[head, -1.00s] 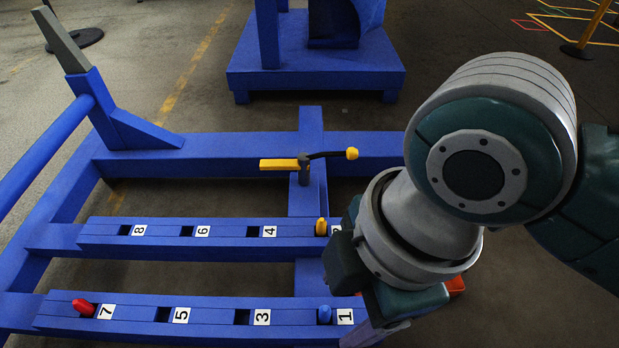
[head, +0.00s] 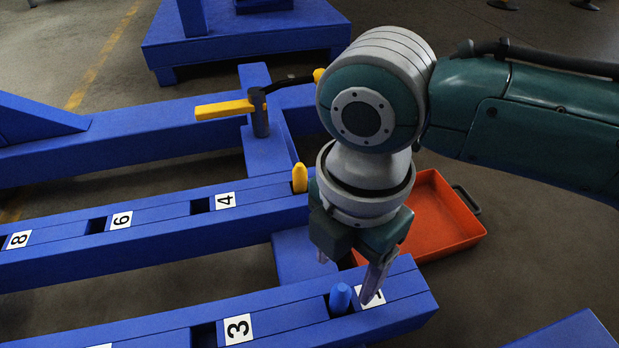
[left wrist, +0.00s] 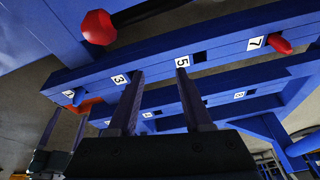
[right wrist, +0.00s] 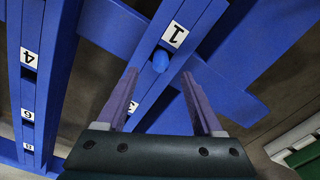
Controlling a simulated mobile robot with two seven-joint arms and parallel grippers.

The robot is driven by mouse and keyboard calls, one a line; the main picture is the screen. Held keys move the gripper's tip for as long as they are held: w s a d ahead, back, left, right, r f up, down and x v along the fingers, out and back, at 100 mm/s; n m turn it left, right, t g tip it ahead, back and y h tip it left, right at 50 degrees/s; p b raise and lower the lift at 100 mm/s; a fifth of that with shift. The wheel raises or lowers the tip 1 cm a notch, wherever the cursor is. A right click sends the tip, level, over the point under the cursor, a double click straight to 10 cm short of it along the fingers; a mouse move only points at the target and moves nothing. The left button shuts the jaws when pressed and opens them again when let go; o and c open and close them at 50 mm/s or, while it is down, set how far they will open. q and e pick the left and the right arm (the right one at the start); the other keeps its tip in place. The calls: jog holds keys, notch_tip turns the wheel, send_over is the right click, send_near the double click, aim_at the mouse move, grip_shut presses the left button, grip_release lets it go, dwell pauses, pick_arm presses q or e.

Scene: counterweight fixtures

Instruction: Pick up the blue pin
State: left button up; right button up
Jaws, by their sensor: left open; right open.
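The blue pin (head: 340,298) stands in the slot beside label 1 on the front blue rail (head: 275,322). In the right wrist view the pin (right wrist: 160,62) shows between the two fingertips. My right gripper (head: 349,272) is open and empty, pointing down just above and around the pin's position; I cannot tell whether a finger touches it. My left gripper (left wrist: 158,74) is open and empty, seen only in the left wrist view, with rails numbered 3, 5 and 7 beyond it.
A yellow pin (head: 300,178) stands in the rear rail close to my right gripper. A yellow-handled lever (head: 225,110) is behind it. An orange tray (head: 462,245) lies on the floor at right. A red knob (left wrist: 98,27) is close to the left wrist.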

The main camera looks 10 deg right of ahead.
aim_at(342, 287)
notch_tip(342, 287, down, 3)
jog(key=shift+a+r+b, duration=0.1)
jog(key=shift+b, duration=0.65)
jog(key=f+b, duration=0.4)
jog(key=shift+s+f, duration=0.15)
jog(key=shift+s, duration=0.05)
pick_arm(q)
notch_tip(342, 287, down, 7)
jog(key=shift+d, duration=0.1)
pick_arm(e)
grip_shut()
pick_arm(q)
jog(key=shift+r, duration=0.1)
pick_arm(e)
jog(key=shift+w, duration=0.1)
